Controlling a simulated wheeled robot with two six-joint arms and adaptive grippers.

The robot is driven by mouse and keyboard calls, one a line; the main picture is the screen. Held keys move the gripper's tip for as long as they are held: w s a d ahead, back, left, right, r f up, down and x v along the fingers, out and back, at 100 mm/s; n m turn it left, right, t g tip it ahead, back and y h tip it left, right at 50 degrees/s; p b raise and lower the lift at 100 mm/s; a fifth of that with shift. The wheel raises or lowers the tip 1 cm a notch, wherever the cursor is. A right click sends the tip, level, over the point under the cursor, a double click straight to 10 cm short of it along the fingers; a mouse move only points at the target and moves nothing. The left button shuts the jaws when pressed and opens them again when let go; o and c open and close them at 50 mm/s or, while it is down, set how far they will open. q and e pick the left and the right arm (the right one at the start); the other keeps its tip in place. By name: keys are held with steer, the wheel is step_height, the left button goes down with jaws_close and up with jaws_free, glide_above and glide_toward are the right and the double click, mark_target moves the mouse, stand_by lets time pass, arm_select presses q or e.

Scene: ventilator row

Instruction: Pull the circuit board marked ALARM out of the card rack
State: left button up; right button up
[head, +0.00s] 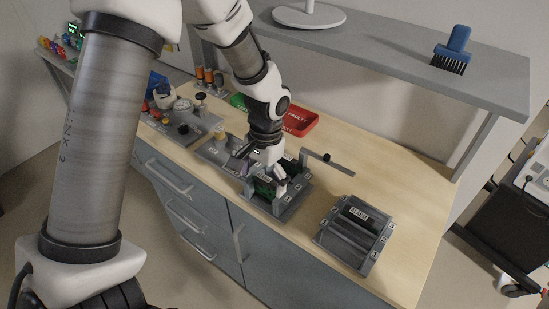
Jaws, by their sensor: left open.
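The card rack (338,247) is a grey open frame with slots, at the front right of the wooden bench. A dark circuit board (352,203) stands in its rear part; its small light label (360,212) appears to read ALARM. My left gripper (266,180) is open, pointing down at a different grey fixture (290,208) left of the rack, which holds a green board (262,188). The gripper hides part of that fixture, and I cannot tell whether it touches the green board. My right gripper is out of view.
A grey shelf (400,48) with a blue brush (454,48) overhangs the back. Bench right of the rack is clear.

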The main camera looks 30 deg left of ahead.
mark_target(266, 179)
arm_select(q)
steer(key=shift+t, duration=0.8)
steer(key=r, duration=0.1)
steer(key=w+r, duration=0.1)
steer(key=r, duration=0.1)
steer(key=w+r, duration=0.1)
steer(key=shift+r, duration=0.4)
steer(key=shift+a+f, duration=0.1)
steer(key=shift+a, duration=0.05)
step_height(266, 179, down, 7)
steer(key=shift+w+r+p, duration=0.1)
steer(key=shift+w+p, duration=0.05)
steer(key=shift+p, duration=0.15)
steer(key=shift+f, duration=0.35)
steer(key=c, duration=0.8)
steer(key=shift+o, duration=0.9)
steer(key=shift+c, duration=0.7)
steer(key=shift+r, duration=0.15)
